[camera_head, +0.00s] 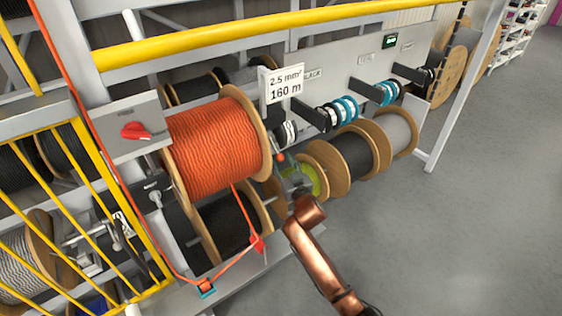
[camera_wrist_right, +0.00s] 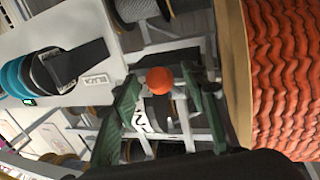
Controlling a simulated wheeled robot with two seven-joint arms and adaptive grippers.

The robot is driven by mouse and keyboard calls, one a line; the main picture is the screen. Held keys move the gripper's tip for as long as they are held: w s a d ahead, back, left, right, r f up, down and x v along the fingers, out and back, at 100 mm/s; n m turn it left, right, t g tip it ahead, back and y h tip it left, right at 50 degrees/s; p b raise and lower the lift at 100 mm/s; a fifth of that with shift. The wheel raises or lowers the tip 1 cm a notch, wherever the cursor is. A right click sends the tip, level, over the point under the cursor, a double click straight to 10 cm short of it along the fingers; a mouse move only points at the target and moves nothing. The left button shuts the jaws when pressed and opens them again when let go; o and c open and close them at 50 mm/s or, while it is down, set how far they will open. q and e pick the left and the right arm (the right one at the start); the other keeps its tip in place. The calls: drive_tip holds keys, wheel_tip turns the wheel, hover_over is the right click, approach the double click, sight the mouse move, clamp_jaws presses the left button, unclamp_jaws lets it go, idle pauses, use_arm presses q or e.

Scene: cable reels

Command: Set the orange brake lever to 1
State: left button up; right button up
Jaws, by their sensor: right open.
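The orange brake lever shows as a round orange knob (camera_head: 281,157) just right of the big orange cable reel (camera_head: 217,146). In the right wrist view the knob (camera_wrist_right: 158,80) lies between my two green fingers, which stand apart on either side of it. My right gripper (camera_head: 292,178) is at the knob; its fingers (camera_wrist_right: 160,92) are open and I see no grip on the knob. The lever's shaft and its position marks are hidden or too small to read. My left gripper is not in view.
The orange reel's wooden flange (camera_wrist_right: 235,70) is close beside my right gripper. Black and grey reels (camera_head: 352,155) stand to the right. A grey panel with a red switch (camera_head: 136,131) is at the left. A yellow rail (camera_head: 240,36) crosses above. Open floor (camera_head: 470,240) lies at the right.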

drive_tip(key=shift+c, duration=0.2)
clamp_jaws()
idle(0.3)
